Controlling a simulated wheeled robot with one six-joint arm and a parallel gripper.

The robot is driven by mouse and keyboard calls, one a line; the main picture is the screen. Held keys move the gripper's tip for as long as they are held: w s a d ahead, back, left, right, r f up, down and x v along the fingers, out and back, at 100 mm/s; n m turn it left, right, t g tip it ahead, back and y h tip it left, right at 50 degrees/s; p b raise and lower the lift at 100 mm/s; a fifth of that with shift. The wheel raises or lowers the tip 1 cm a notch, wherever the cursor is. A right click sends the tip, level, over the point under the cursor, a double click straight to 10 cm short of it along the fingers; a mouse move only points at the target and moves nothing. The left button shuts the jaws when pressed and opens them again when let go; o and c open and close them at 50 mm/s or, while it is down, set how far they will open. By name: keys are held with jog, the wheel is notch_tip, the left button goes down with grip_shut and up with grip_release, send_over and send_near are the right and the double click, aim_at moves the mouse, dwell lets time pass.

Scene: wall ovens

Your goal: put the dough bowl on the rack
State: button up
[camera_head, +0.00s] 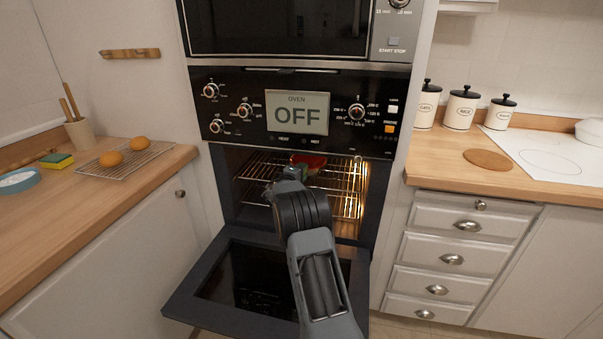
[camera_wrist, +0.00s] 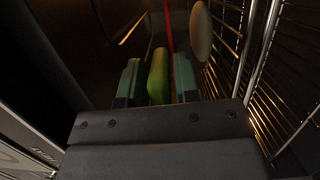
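My gripper (camera_head: 300,172) reaches into the open oven. In the wrist view, its two teal fingers (camera_wrist: 158,82) stand close on either side of a green, handle-like piece (camera_wrist: 158,72) and appear shut on it. A thin red edge (camera_wrist: 168,25) and a round beige shape (camera_wrist: 201,32) show beyond it. In the head view, a red object (camera_head: 312,160) shows inside the oven just past my gripper. I cannot tell for sure if this is the dough bowl, or whether it touches the rack. The wire rack (camera_head: 258,168) spans the oven; its bars also show in the wrist view (camera_wrist: 265,60).
The oven door (camera_head: 195,285) is folded down below my arm. A second rack level (camera_head: 345,207) is lower in the oven. A blue bowl with white contents (camera_head: 18,181), a sponge (camera_head: 57,160) and a cooling rack with buns (camera_head: 125,160) are on the left counter. Canisters (camera_head: 461,107) stand right.

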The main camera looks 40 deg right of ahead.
jog(key=shift+o, duration=1)
jog(key=shift+r, duration=0.1)
jog(key=s+a+m+g+y, duration=0.5)
jog(key=s+a+y, duration=1)
jog(key=s+a, duration=1.8)
jog(key=shift+s+a+f+m+y, duration=0.35)
jog(key=shift+s+f+y, duration=0.1)
jog(key=shift+s, duration=0.75)
